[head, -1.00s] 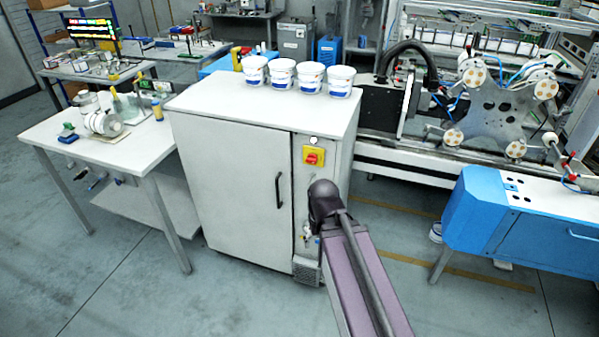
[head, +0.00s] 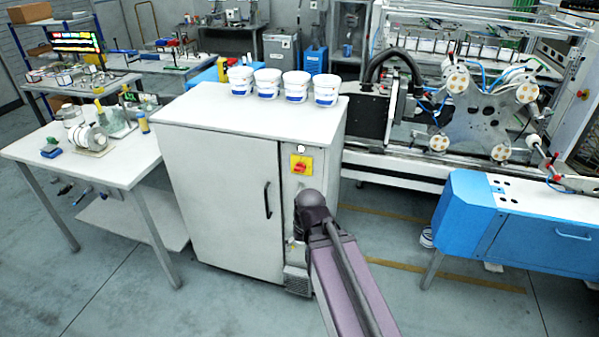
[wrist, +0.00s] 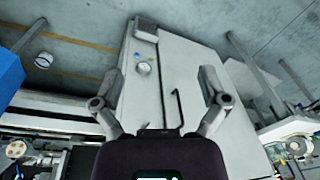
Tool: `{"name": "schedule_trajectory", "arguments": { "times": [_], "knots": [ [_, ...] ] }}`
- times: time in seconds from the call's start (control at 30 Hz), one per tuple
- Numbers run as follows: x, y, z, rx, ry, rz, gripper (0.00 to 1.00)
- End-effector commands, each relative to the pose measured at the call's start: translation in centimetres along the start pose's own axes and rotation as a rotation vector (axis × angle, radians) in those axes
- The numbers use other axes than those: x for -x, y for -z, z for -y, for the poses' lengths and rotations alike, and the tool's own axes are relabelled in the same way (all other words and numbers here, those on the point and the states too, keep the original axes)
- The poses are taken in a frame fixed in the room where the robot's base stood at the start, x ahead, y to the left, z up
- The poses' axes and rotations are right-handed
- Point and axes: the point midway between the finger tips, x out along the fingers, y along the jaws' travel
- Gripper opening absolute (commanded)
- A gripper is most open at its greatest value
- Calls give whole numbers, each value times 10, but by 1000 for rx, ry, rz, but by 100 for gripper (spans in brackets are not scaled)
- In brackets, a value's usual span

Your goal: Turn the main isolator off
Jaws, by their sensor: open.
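The main isolator (head: 301,166) is a red rotary knob on a yellow plate, high on the narrow right strip of the white cabinet's front (head: 222,200). The knob's exact setting is too small to read. In the head view my arm's dark wrist is just below the isolator, and it hides the fingers. In the wrist view my gripper (wrist: 161,74) is open and empty, its two fingers spread wide before the cabinet front, which appears upside down. The isolator cannot be made out there. My gripper appears apart from the cabinet.
A black door handle (head: 267,200) is left of the strip. Several white tubs (head: 268,84) stand on the cabinet top. A white table (head: 120,160) is at left, a blue machine unit (head: 520,225) at right.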

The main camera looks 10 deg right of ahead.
Motion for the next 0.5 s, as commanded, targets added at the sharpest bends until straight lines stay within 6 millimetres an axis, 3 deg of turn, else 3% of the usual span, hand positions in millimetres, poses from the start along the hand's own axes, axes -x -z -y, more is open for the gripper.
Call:
{"name": "schedule_trajectory", "arguments": {
  "times": [0.23,0.5],
  "knots": [
    [-25,59,44,-200,218,-224,94],
    [-24,129,90,-528,559,-452,94]
  ]
}}
